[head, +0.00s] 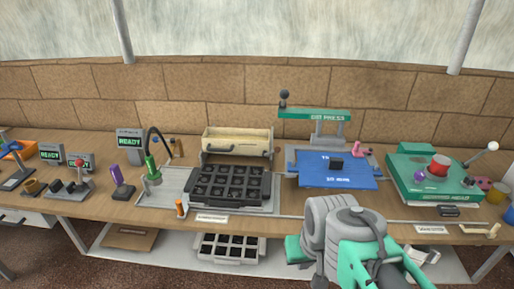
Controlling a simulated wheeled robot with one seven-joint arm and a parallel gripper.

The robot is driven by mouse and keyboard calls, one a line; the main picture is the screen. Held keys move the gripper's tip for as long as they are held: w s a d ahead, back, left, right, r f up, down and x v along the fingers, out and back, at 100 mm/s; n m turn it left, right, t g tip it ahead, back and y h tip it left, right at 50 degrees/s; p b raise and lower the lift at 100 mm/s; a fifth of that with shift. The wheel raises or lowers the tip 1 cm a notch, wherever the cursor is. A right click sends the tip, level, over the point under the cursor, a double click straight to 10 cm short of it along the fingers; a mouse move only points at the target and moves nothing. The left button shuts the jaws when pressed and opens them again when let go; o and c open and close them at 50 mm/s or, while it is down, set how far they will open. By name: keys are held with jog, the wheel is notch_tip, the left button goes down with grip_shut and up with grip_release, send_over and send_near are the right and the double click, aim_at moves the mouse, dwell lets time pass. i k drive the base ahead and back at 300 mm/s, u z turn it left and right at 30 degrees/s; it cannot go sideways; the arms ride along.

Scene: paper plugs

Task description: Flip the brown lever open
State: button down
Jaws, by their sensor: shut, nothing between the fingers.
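A small brown piece (34,187) sits at the left of the workbench, beside a grey base that carries a red-knobbed lever (79,164). It is the brownest lever-like part I see, but it is too small to tell if it is the brown lever or how it is set. A small orange-brown upright piece (181,208) stands at the front edge, left of the black tray. My arm shows at the lower right, in front of the bench and well away from both pieces. My gripper's fingers do not show.
A black compartment tray (222,187), a blue press plate (335,168) and a green machine (425,178) fill the bench (108,211). A purple handle (121,181) and a green-headed bent lamp-like arm (152,167) stand left of centre. A lower shelf holds another tray (229,248).

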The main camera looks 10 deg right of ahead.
aim_at(277, 149)
jog(key=u, duration=0.8)
jog(key=i, duration=0.8)
jog(key=u, duration=0.95)
